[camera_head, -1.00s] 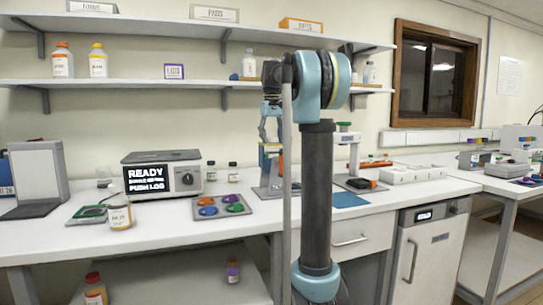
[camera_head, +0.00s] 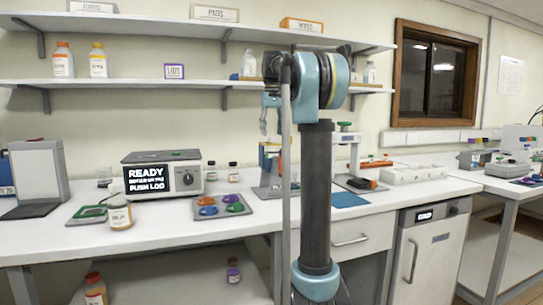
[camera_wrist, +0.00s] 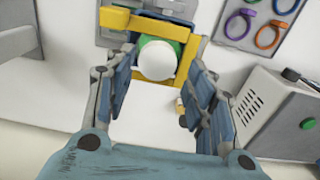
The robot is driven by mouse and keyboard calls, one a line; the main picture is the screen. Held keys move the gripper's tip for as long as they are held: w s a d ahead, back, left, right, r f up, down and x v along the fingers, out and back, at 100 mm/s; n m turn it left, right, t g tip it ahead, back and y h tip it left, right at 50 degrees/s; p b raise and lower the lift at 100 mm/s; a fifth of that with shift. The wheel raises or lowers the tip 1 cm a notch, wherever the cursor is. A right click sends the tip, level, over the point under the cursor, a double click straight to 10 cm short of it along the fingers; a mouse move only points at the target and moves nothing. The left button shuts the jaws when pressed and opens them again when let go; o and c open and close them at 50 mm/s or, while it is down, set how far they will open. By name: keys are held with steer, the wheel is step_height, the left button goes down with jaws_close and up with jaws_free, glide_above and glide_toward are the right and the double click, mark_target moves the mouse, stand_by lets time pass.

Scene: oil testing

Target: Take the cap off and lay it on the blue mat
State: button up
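In the wrist view a round white top with a green edge (camera_wrist: 157,58) sits in front of a yellow bracket (camera_wrist: 184,66); I cannot tell whether it is the cap or what lies under it. My gripper (camera_wrist: 160,72) has its two blue-padded fingers spread, one on each side of this top, with gaps visible. In the head view my gripper (camera_head: 268,114) hangs partly behind my arm, above a grey stand (camera_head: 267,190) with blue and orange parts. The blue mat (camera_head: 348,200) lies bare on the bench, right of my arm.
A tray of coloured rings (camera_head: 222,208) lies left of the stand. The instrument reading READY (camera_head: 160,176) and a labelled jar (camera_head: 119,213) stand further left. A device with a green top (camera_head: 346,150) stands behind the mat. Shelves run above the bench.

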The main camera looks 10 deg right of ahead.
steer(key=shift+r, duration=2.2)
